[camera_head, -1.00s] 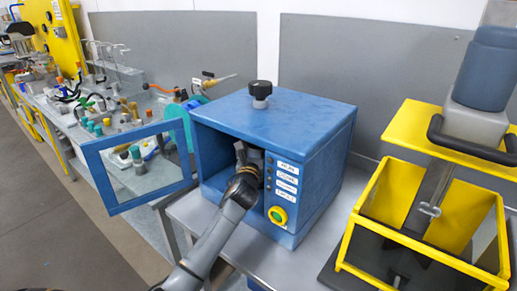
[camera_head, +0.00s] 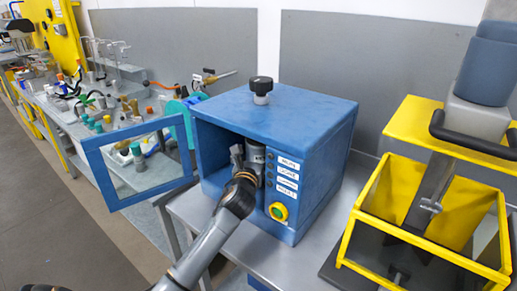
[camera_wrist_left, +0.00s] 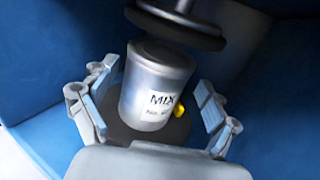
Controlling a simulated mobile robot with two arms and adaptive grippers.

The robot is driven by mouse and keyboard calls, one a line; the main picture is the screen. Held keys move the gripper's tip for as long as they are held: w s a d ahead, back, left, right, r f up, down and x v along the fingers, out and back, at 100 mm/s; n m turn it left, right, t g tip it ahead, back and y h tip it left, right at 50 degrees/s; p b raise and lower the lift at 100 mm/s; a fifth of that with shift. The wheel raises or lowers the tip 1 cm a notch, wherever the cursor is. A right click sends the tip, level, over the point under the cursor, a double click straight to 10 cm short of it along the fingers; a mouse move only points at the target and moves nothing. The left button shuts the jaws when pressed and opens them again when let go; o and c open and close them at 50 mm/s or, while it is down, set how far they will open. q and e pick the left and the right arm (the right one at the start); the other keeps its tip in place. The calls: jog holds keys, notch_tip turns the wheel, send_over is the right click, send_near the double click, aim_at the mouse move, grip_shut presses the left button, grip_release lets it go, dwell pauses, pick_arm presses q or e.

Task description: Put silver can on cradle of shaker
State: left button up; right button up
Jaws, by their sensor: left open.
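The silver can (camera_wrist_left: 152,92) with a MIX label stands inside the blue shaker box. In the left wrist view its base is over a dark round cradle (camera_wrist_left: 118,130), and a dark round clamp plate (camera_wrist_left: 185,30) is close above its top. The can also shows partly in the head view (camera_head: 256,153), behind my gripper. My left gripper (camera_head: 246,160) reaches through the open front of the shaker (camera_head: 300,118). Its two fingers are spread on either side of the can, with a visible gap. My right gripper is in no view.
The shaker's windowed door (camera_head: 100,185) hangs open to the left. A black knob (camera_head: 261,86) sits on top, and a green button (camera_head: 278,211) is on the front panel. A yellow-framed machine (camera_head: 375,215) stands close on the right. Cluttered benches run back left.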

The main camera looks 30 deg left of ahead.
pick_arm(q)
jog(key=shift+v, duration=1.75)
